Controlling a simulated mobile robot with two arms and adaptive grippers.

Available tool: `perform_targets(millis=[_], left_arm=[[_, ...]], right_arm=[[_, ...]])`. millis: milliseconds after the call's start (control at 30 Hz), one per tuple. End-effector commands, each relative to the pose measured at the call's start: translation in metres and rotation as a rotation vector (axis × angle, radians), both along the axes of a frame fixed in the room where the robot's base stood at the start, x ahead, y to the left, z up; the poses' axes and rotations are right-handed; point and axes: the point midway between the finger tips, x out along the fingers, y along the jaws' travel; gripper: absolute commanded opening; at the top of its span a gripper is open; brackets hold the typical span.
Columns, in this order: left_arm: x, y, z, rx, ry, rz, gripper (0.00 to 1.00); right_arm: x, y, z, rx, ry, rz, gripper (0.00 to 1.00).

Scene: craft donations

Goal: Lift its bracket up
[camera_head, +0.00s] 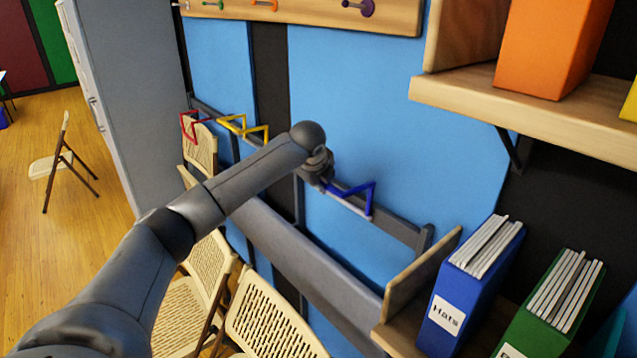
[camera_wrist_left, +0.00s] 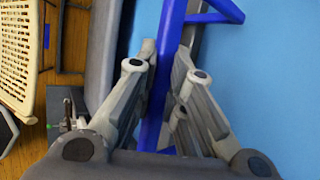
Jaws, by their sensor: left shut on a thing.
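A blue bracket (camera_head: 358,202) sits at a dark grey wall rail (camera_head: 398,229) in the head view. My left gripper (camera_head: 322,178) is at the bracket's left part, mostly hidden behind my own wrist there. In the left wrist view, the fingers of my left gripper (camera_wrist_left: 162,85) are shut on a bar of the blue bracket (camera_wrist_left: 170,32). A second blue arm of the bracket reaches to the upper right in that view. Whether the bracket touches the rail is hard to tell. A yellow bracket (camera_head: 232,124) and a red bracket (camera_head: 184,127) are farther left along the rail. My right gripper is not in view.
A grey ledge (camera_head: 300,262) runs below the rail. Folding chairs (camera_head: 262,318) stand below my arm. A wooden shelf (camera_head: 545,113) juts out at upper right, and a blue binder (camera_head: 462,287) and green binder (camera_head: 545,317) stand at lower right. Blue wall panels are behind.

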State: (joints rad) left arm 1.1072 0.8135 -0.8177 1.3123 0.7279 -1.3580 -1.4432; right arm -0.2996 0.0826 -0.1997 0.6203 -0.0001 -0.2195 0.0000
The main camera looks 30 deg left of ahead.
Motion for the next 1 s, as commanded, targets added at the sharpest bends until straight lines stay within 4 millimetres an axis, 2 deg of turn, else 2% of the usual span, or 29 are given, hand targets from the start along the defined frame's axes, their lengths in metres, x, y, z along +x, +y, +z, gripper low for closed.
perform_targets(millis=[200,233,400,767,867,1000], left_arm=[[0.001,-0.001,0.002,-0.001,-0.005,-0.002,0.0],[0.001,-0.001,0.002,-0.001,-0.006,-0.003,0.14],[0.001,-0.001,0.001,-0.002,-0.006,-0.002,0.34],[-0.001,-0.001,0.004,-0.001,-0.006,-0.001,0.34],[-0.007,-0.004,0.013,-0.002,-0.007,-0.002,0.34],[-0.021,-0.01,0.035,-0.001,-0.008,-0.003,0.34]], right_arm=[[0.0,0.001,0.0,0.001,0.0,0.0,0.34],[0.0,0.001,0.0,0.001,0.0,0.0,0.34],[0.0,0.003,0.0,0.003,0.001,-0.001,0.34],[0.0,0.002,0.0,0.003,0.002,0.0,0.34],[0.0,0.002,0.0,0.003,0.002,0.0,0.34],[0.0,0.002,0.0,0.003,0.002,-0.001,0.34]])
